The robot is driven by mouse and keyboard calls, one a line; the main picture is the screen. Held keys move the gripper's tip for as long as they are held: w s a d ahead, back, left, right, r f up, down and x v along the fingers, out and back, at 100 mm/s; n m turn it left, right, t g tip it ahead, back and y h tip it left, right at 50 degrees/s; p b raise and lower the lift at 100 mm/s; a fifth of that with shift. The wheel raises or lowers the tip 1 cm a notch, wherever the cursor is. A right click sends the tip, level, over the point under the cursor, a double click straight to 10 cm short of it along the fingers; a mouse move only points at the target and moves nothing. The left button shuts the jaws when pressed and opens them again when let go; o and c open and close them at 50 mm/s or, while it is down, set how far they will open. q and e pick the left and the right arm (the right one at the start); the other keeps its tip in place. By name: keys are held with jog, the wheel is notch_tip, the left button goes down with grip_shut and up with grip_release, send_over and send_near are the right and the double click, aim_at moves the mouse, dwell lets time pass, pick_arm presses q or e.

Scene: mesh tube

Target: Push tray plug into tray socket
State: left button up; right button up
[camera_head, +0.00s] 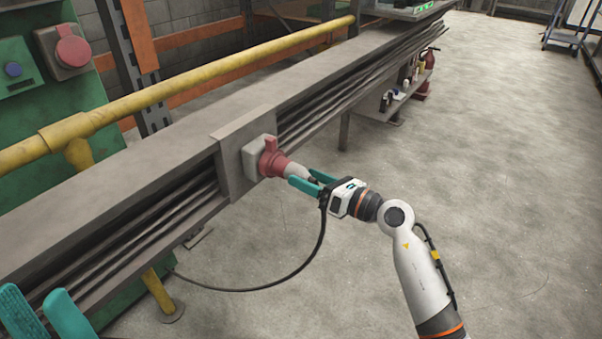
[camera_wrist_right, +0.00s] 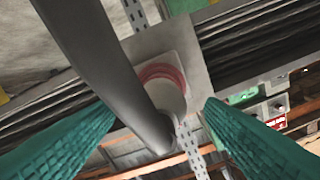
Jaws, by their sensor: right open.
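The tray socket (camera_head: 252,158) is a pale box with a raised red flap on a plate on the side of the long metal tray. The tray plug (camera_head: 295,172), pale with red at its front, lies in line with the socket and meets it; how deep it sits I cannot tell. My right gripper (camera_head: 312,180) is open behind the plug, with teal fingers apart near its cable end. In the right wrist view the dark cable (camera_wrist_right: 105,60) crosses between the fingers, partly hiding the red ring and pale housing. My left gripper (camera_head: 38,303) shows teal, separated fingers at the lower left.
The plug's black cable (camera_head: 270,289) hangs in a loop below the tray. A yellow rail (camera_head: 200,75) runs behind the metal tray (camera_head: 120,170). A green cabinet with a red socket stands at the left. A low shelf with bottles is farther back.

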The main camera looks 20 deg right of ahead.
jog(key=p+v, duration=0.1)
jog(key=v, duration=0.8)
